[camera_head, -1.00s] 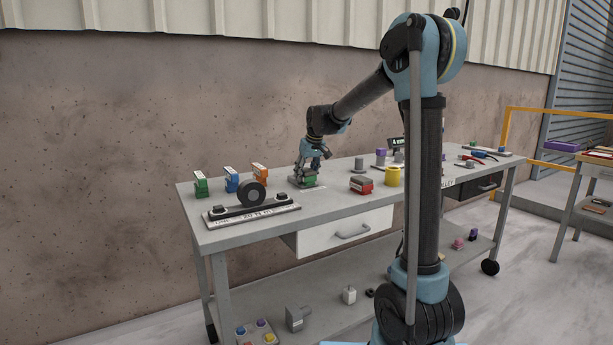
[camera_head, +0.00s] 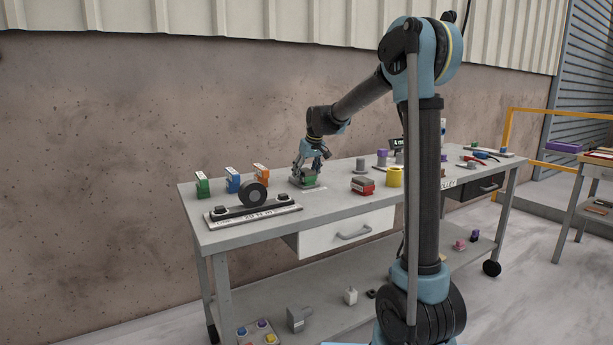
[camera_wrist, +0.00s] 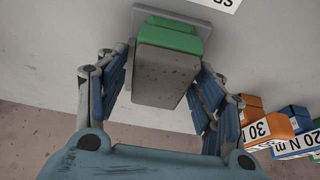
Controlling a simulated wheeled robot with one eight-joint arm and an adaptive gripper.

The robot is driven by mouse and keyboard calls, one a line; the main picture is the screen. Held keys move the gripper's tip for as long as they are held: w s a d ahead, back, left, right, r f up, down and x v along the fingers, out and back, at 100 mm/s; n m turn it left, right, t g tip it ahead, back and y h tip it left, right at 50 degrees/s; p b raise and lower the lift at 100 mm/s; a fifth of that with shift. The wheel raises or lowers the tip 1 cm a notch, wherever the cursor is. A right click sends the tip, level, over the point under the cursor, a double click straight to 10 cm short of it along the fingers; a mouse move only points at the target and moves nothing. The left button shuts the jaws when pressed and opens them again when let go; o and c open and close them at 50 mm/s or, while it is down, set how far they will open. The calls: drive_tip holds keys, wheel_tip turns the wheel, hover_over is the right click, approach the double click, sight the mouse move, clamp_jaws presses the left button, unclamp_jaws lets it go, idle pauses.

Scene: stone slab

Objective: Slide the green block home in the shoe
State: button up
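The green block (camera_head: 309,181) stands on the workbench beneath my gripper (camera_head: 312,172). In the wrist view its green part (camera_wrist: 172,36) shows beyond a grey body (camera_wrist: 165,70). A flat grey piece (camera_wrist: 205,22), which looks like the shoe, surrounds the green end on the bench. In the wrist view my gripper (camera_wrist: 165,82) has one blue finger on each side of the grey body, the tips very near its sides. Whether they touch it is unclear. How far the block sits in the shoe is hidden.
Green (camera_head: 203,186), blue (camera_head: 233,181) and orange (camera_head: 262,172) blocks stand to the left. A black roller fixture (camera_head: 254,196) lies in front of them. A red block (camera_head: 362,185) and yellow cylinder (camera_head: 395,177) stand to the right. Bare bench top lies around the front edge.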

idle(0.3)
drive_tip(key=v, duration=1.2)
